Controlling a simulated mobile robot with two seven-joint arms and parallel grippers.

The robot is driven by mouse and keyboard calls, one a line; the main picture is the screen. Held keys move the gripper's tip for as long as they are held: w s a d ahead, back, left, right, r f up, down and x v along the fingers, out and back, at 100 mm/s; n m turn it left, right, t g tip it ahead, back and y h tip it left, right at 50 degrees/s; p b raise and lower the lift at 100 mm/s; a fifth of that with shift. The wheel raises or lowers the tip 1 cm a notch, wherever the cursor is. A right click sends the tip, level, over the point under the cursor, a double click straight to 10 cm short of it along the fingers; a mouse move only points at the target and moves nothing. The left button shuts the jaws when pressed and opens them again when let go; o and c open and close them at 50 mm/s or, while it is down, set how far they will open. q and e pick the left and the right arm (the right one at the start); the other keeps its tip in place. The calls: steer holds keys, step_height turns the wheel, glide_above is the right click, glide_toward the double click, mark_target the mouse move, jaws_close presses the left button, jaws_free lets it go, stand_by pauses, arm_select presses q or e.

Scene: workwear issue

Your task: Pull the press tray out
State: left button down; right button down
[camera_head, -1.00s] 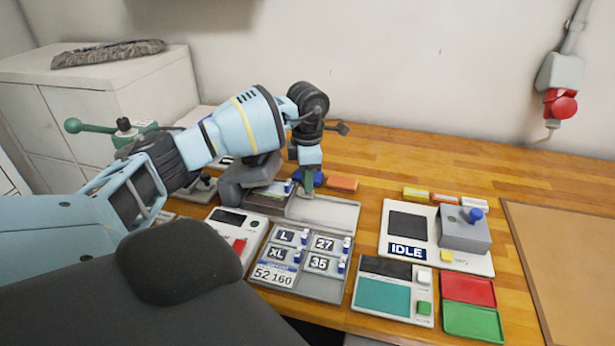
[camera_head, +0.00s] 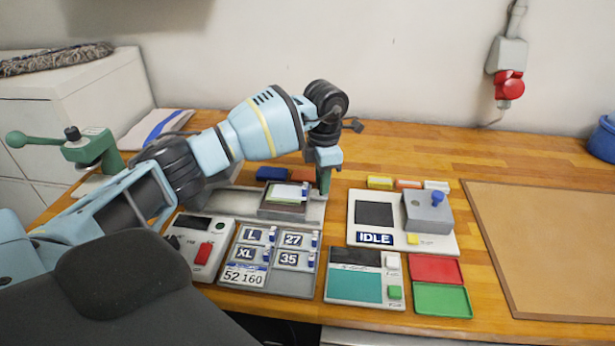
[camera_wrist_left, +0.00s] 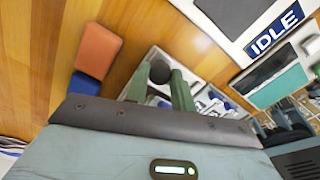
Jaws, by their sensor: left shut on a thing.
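The press tray (camera_head: 268,212) is a small dark tray with a pale green and white stack on it. It sits on a long grey base plate (camera_head: 312,212), towards the plate's right half. My left gripper (camera_head: 323,182) points down at the tray's right end, its green fingers shut. In the left wrist view, the fingers (camera_wrist_left: 160,85) close around a dark round knob (camera_wrist_left: 160,70), which seems to be the tray's handle. The grey press body (camera_head: 220,178) is mostly hidden behind my left arm.
Right of the base plate stands a panel reading IDLE (camera_head: 374,238). In front lie a size-label board (camera_head: 268,258), a teal-screen device (camera_head: 354,288) and red and green trays (camera_head: 436,268). Blue (camera_head: 272,174) and orange blocks lie behind.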

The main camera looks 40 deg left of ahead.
arm_select(q)
steer(key=c, duration=1.2)
jaws_free()
steer(key=shift+o, duration=0.2)
steer(key=shift+r, duration=3.9)
